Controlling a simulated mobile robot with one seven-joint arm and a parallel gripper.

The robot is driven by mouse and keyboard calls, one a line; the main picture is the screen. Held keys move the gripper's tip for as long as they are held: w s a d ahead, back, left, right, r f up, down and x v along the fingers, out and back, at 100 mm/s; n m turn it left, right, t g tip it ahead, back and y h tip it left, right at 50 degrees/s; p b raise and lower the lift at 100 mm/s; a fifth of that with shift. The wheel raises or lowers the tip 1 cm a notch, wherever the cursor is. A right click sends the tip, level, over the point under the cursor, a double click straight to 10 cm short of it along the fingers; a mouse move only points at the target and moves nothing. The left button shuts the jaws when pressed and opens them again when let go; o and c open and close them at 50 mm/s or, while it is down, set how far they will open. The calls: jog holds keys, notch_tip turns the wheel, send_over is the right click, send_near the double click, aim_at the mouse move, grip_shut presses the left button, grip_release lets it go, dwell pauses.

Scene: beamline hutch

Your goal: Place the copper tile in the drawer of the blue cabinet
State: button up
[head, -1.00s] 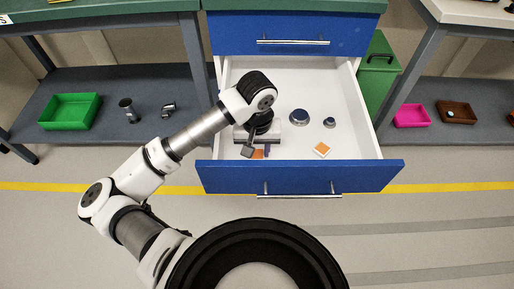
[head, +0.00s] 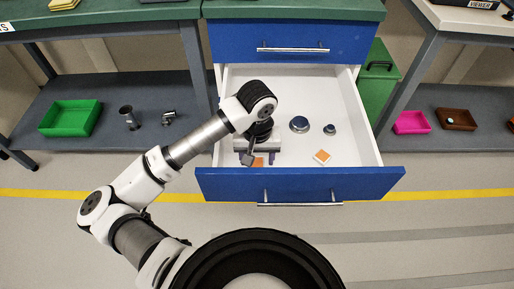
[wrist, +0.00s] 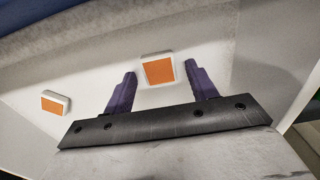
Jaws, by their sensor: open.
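The blue cabinet's drawer (head: 290,84) is pulled open, with a white inside and a blue front (head: 300,183). One orange-copper tile with a pale rim (head: 258,161) lies on the drawer floor near the front, partly hidden by my gripper. A second similar tile (head: 322,156) lies to its right. Both show in the wrist view, one ahead between the fingers (wrist: 157,70), the other at left (wrist: 54,103). My gripper (head: 257,159) is inside the drawer, pointing down, open and empty. Its purple fingers (wrist: 160,76) stand apart; contact with the tile cannot be told.
Two round metal objects, a larger one (head: 299,124) and a smaller one (head: 330,129), stand in the drawer. A green bin (head: 70,118) is on the left shelf. A pink tray (head: 411,122) and a brown tray (head: 456,116) are on the right shelf. The drawer's side walls flank my gripper.

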aim_at(257, 161)
notch_tip(257, 161, up, 12)
jog(key=shift+r, duration=0.15)
dwell(0.3)
